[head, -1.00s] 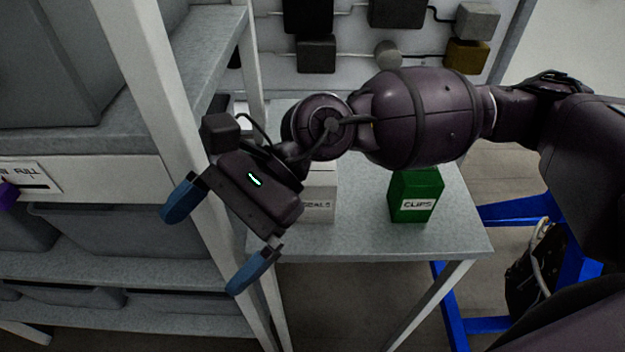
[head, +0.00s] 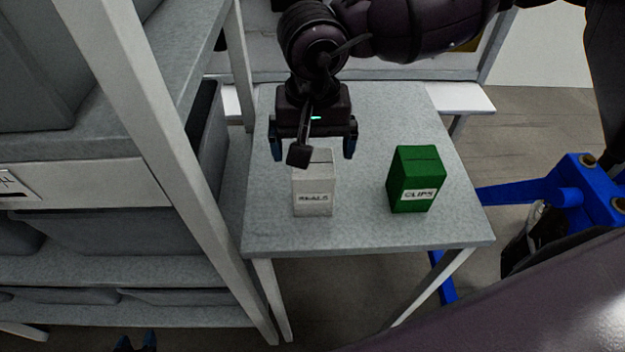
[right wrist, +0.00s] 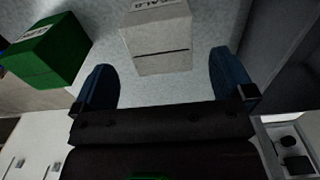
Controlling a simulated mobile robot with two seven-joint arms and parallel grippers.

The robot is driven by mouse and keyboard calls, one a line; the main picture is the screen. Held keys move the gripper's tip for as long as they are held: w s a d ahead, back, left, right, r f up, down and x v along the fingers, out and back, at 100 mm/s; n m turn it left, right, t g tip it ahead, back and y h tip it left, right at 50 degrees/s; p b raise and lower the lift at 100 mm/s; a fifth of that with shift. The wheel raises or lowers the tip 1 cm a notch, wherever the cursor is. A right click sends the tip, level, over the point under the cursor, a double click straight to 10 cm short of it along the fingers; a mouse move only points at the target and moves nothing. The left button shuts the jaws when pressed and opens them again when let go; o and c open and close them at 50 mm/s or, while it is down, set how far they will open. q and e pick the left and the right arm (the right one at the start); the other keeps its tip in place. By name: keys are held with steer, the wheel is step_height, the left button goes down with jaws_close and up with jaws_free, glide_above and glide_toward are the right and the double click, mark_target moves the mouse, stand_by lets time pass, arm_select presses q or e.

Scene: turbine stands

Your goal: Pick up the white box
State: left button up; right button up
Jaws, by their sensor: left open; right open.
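The white box (head: 313,195), labelled SEALS, stands upright on the grey table (head: 350,237). My right gripper (head: 313,147) is open behind and above the box, with its blue fingertips spread wider than the box. In the right wrist view the white box (right wrist: 158,40) lies ahead of the open fingers (right wrist: 165,82), between their lines and not gripped. Part of its top is hidden by my wrist in the head view. My left gripper (head: 136,342) shows only as two blue fingertips at the bottom left edge, apart and far from the box.
A green box (head: 416,180) labelled CLIPS stands on the table right of the white box, with a gap between; it also shows in the right wrist view (right wrist: 48,50). A shelf rack with a white post (head: 165,150) stands close on the left. The table front is clear.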

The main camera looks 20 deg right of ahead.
mark_target(313, 162)
steer(key=shift+w+f, duration=0.1)
steer(key=shift+f, duration=3.25)
steer(key=c, duration=1.3)
steer(key=shift+r, duration=0.15)
step_height(313, 162, up, 20)
steer(key=shift+f, duration=0.1)
